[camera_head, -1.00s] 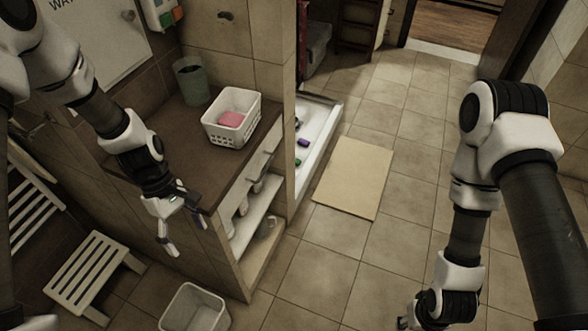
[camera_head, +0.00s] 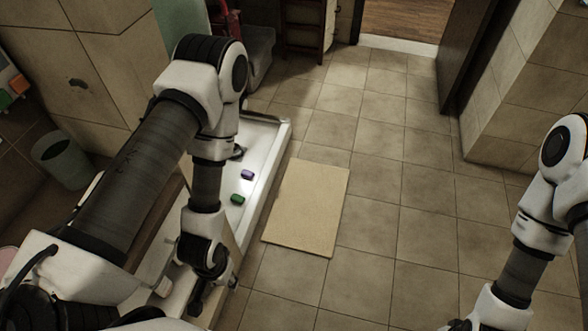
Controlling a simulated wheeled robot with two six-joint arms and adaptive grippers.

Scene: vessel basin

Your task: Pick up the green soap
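The green soap (camera_head: 238,199) is a small dark green piece on the white floor of a low, rimmed basin (camera_head: 262,146) left of the middle. A small purple piece (camera_head: 247,174) lies just beyond it. My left gripper (camera_head: 213,298) hangs nearer to me than the green soap, over or beside the near end of the basin and clearly apart from the soap. Its fingers are dark and small, so I cannot tell how far they are open. Only a bit of my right gripper (camera_head: 458,325) shows at the bottom edge, far right of the soap.
A beige mat (camera_head: 306,208) lies on the tiled floor right of the basin. A grey-green bin (camera_head: 62,160) stands at the left. A stool or rack (camera_head: 303,28) stands at the back. The tiled floor right of the mat is clear.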

